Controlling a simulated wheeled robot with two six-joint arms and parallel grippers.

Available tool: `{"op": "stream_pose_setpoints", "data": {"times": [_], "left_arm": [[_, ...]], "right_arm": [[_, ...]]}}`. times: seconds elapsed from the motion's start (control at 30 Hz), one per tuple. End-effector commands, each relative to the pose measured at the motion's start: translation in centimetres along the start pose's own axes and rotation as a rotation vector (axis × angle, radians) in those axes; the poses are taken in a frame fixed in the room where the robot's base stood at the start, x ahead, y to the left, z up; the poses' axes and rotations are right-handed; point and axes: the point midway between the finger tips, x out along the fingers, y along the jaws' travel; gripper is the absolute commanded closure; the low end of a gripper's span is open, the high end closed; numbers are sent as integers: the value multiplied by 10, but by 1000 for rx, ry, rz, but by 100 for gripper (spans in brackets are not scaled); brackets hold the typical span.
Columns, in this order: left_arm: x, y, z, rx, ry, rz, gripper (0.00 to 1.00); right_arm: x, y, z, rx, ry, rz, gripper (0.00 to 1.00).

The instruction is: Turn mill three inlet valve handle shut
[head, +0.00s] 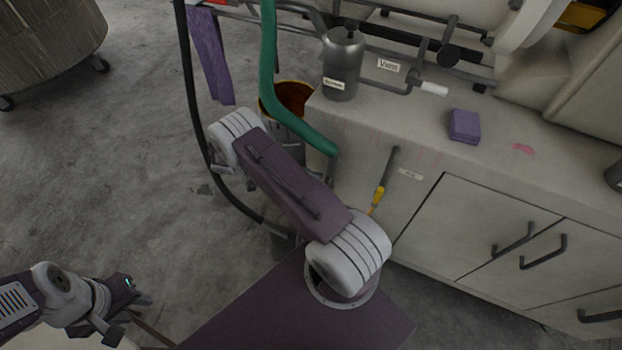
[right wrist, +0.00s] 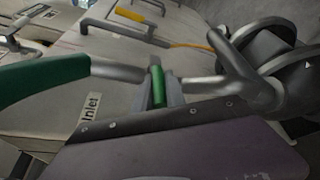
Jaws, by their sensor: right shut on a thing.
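In the right wrist view, a small green valve handle (right wrist: 158,86) sits on a grey pipe (right wrist: 203,85), close to a tag reading "Inlet" (right wrist: 90,108). The handle lies roughly crosswise to the pipe in that picture. My right gripper (right wrist: 163,90) is shut on the green handle. A thick green hose (right wrist: 40,78) joins the pipe at the left; it also shows in the head view (head: 269,70). In the head view my right arm hides its gripper and the inlet handle. My left gripper (head: 142,299) is low at the left, over the floor, away from the bench.
The bench (head: 410,120) bears a grey canister (head: 342,65), a white-handled valve (head: 433,88) beside a "Vent" tag (head: 388,65), and a purple block (head: 465,126). A bucket (head: 293,97) stands behind the green hose. A purple cloth (head: 209,55) hangs nearby.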

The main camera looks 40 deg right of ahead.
Motion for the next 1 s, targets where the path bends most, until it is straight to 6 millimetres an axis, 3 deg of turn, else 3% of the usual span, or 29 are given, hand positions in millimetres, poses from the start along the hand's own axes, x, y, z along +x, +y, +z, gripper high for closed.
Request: {"op": "stream_pose_setpoints", "data": {"times": [0.43,0.47,0.5,0.53,1.0], "left_arm": [[1,0,0,0,0,0,64],[1,0,0,0,0,0,64],[1,0,0,0,0,0,64],[1,0,0,0,0,0,64],[-5,0,0,0,0,0,64]], "right_arm": [[0,-1,0,-5,-4,6,100],[0,-1,0,-5,-4,6,76],[0,-1,0,-5,-4,6,65],[0,-1,0,-5,-4,5,63],[0,2,4,-3,-5,4,63]]}}
